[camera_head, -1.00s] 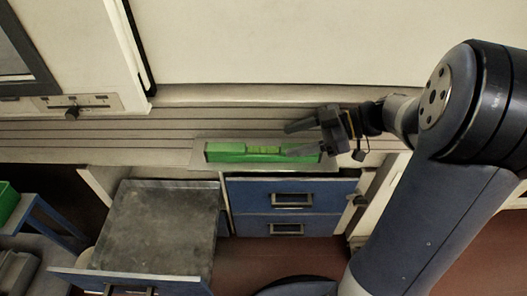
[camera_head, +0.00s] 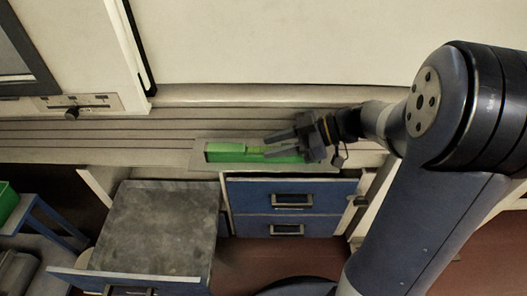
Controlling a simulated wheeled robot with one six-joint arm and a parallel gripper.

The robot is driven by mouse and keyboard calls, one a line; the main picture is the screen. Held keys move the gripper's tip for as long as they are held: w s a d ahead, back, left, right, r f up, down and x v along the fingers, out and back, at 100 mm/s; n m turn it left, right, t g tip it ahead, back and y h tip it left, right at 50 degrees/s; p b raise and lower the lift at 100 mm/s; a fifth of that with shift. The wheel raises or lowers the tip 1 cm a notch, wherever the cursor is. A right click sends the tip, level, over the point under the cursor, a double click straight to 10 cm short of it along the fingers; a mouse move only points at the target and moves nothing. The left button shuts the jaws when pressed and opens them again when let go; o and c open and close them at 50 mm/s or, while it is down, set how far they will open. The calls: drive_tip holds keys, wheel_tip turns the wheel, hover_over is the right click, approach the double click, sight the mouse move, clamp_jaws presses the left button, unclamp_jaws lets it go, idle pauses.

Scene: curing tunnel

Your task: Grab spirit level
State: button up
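The green spirit level (camera_head: 228,149) lies lengthwise on a pale flat plate (camera_head: 200,160) at the edge of the slatted surface, above the blue drawers. My gripper (camera_head: 268,143) is at its right half, with the two dark fingers pointing left and spread apart. The fingers cover part of the level's right side and middle. In this view they overlap the level, and I cannot tell whether they touch it. The gripper is open and holds nothing that I can see.
A blue drawer unit (camera_head: 291,222) stands below the level. A green box (camera_head: 7,201) sits at the far left. A large white panel (camera_head: 330,45) rises behind the slats.

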clamp_jaws()
